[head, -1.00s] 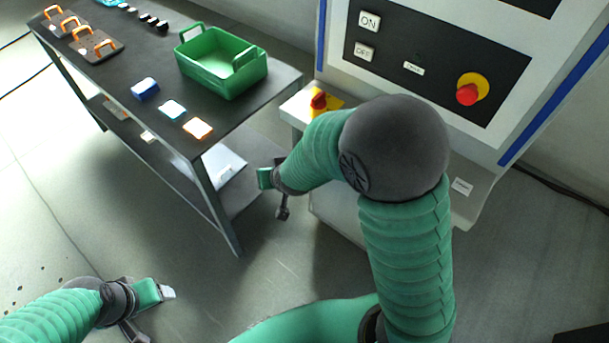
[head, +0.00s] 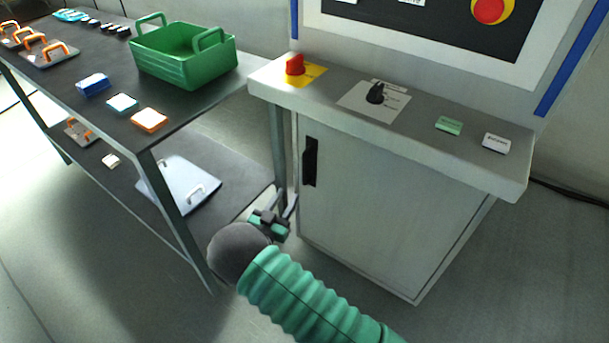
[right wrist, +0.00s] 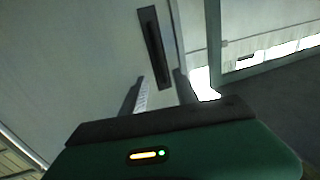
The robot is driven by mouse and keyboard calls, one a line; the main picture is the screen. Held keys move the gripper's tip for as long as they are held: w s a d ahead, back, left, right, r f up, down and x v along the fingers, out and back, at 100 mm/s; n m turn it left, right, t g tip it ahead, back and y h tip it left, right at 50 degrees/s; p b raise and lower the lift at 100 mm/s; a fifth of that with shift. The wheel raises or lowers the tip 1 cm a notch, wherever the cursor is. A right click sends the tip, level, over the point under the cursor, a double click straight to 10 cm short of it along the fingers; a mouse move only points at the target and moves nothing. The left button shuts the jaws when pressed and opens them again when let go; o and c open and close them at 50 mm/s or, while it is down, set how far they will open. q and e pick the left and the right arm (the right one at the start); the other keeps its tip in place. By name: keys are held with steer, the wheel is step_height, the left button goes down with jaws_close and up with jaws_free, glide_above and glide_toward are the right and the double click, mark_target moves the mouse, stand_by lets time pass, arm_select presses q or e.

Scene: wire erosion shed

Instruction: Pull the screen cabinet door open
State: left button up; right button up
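The screen cabinet is pale grey, and its closed door (head: 370,210) fills the middle right of the head view. A black upright handle (head: 310,162) is set near the door's left edge. The handle also shows in the right wrist view (right wrist: 154,47), just beyond the fingertips. My right gripper (head: 285,204) is below and left of the handle, apart from it. In the right wrist view my right gripper (right wrist: 161,84) has its two fingers spread with nothing between them. My left gripper is out of view.
A dark table (head: 60,110) with a green crate (head: 180,70) stands left of the cabinet; its leg is close to my right gripper. The cabinet's ledge (head: 430,105) carries a red switch (head: 294,65) and a black knob (head: 376,92). Floor before the door is clear.

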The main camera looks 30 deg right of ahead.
mark_target(303, 170)
steer(key=b+x, duration=0.3)
steer(key=x, duration=1)
steer(key=shift+w+d+f+b, duration=0.1)
steer(key=shift+w+f+b, duration=0.1)
steer(key=shift+b, duration=0.1)
steer(key=shift+w+d+r, duration=0.15)
steer(key=shift+w+d, duration=0.05)
steer(key=shift+d, duration=0.1)
jaws_close()
steer(key=shift+a, duration=0.1)
